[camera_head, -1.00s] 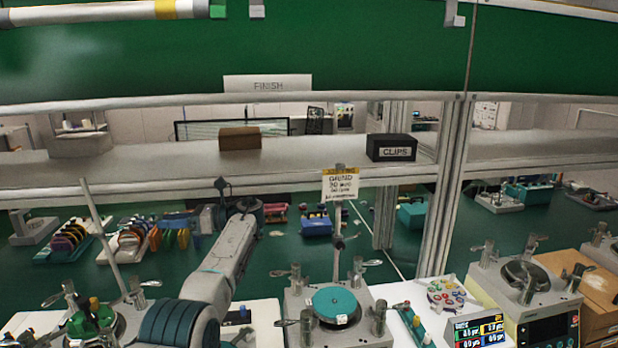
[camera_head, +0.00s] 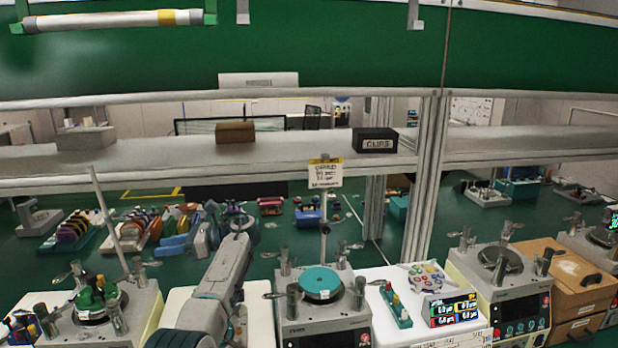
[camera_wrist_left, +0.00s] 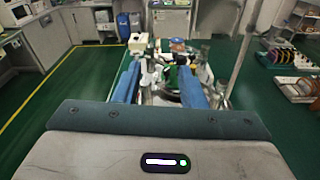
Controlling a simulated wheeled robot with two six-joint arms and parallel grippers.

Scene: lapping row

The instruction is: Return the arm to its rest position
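My left arm rises from the lower edge of the head view. Its gripper (camera_head: 172,244), with blue fingers, points to the left above the green floor behind the bench machines. In the left wrist view the two blue fingers (camera_wrist_left: 160,72) stand apart with a gap between them. I see nothing held; a machine with a green piece shows beyond the gap. The nearest lapping machine (camera_head: 145,300) carries green pieces, left of the arm. Another lapping machine (camera_head: 322,312) with a teal disc (camera_head: 320,281) stands just right of the arm. My right gripper is not in view.
A thin upright pole (camera_head: 108,215) rises at the left machine. A sign on a stand (camera_head: 325,175) rises behind the teal-disc machine. A long shelf (camera_head: 300,155) crosses behind, bearing a brown box (camera_head: 235,133) and a black CLIPS box (camera_head: 375,141). A metal post (camera_head: 425,180) stands right.

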